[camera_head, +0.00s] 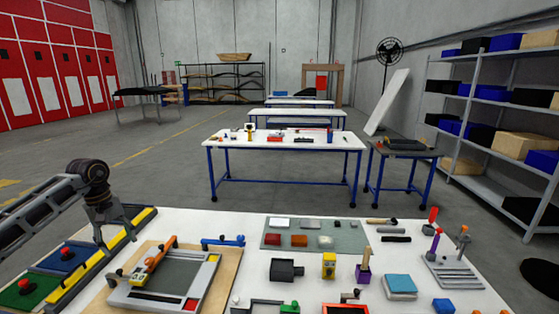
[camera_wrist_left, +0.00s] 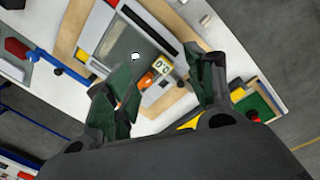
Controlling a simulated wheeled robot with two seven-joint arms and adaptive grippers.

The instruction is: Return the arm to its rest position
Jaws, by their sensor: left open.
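My left arm (camera_head: 45,205) comes in from the left edge of the head view. Its left gripper (camera_head: 108,228) hangs downward above the left end of the white workbench (camera_head: 205,225), apart from the things on it. The left wrist view shows its two green-padded fingers (camera_wrist_left: 160,82) spread wide with nothing between them. Beyond the fingers, lower down, lies a framed grey fixture (camera_wrist_left: 130,45); in the head view this fixture (camera_head: 150,300) lies on a tan board with an orange-handled piece on it. My right gripper is in neither view.
Red-button panels (camera_head: 65,255) and a yellow-edged rail lie left on the bench. A grey-green mat (camera_head: 275,242) with blocks, a black block (camera_head: 286,270), a blue block (camera_head: 400,285) and a grey rack (camera_head: 455,270) stand to the right. Another table (camera_head: 285,142) stands behind.

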